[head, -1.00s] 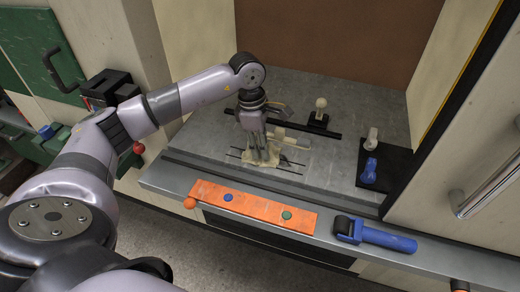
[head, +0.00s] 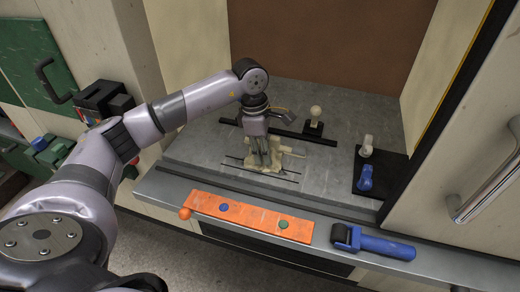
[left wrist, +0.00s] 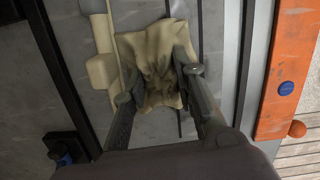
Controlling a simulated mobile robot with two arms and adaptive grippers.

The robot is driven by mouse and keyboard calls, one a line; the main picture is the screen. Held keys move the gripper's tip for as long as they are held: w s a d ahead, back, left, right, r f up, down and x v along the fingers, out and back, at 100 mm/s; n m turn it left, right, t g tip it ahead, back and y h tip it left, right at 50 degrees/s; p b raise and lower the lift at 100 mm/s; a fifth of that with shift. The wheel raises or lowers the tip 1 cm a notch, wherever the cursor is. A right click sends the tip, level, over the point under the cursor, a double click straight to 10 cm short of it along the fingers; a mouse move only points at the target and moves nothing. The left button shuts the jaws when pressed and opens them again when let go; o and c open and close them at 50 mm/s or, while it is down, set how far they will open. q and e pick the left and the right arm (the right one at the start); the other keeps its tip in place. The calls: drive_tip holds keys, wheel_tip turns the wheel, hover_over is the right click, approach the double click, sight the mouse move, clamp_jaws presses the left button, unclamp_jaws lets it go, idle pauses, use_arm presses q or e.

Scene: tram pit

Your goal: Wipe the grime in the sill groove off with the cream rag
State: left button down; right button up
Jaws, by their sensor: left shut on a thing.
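The cream rag (head: 266,167) lies bunched on the grey sill plate, across thin dark lines cut in it. My left gripper (head: 263,158) points down from above and is shut on the rag. In the left wrist view the crumpled rag (left wrist: 155,55) shows dark patches and spreads beyond the fingers (left wrist: 162,85). A thin dark groove line (left wrist: 200,30) runs out from beside the rag. The rag and fingers hide part of the lines, and I cannot tell grime from groove there. My right gripper is not in view.
A cream handled piece (head: 288,149) is close beside the rag. A black bar (head: 285,133) and a pale knob (head: 316,112) stand behind. An orange strip (head: 250,215) and a blue-handled roller (head: 375,243) lie along the front ledge. A black pad (head: 377,190) holds a blue item at right.

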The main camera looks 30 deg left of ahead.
sight(274, 182)
use_arm(q)
drive_tip(key=shift+w+d, duration=0.15)
drive_tip(key=shift+d, duration=0.5)
drive_tip(key=shift+s+d, duration=0.25)
drive_tip(key=shift+s, duration=0.75)
drive_tip(key=shift+s+d, duration=0.2)
drive_tip(key=shift+s, duration=0.85)
drive_tip(key=shift+s+d, duration=0.25)
drive_tip(key=shift+s, duration=0.75)
drive_tip(key=shift+b, duration=0.3)
drive_tip(key=shift+w+d+f+b, duration=0.1)
drive_tip(key=shift+w+d+b, duration=0.05)
drive_tip(key=shift+d, duration=0.5)
drive_tip(key=shift+w+d+b, duration=0.15)
drive_tip(key=shift+d, duration=0.5)
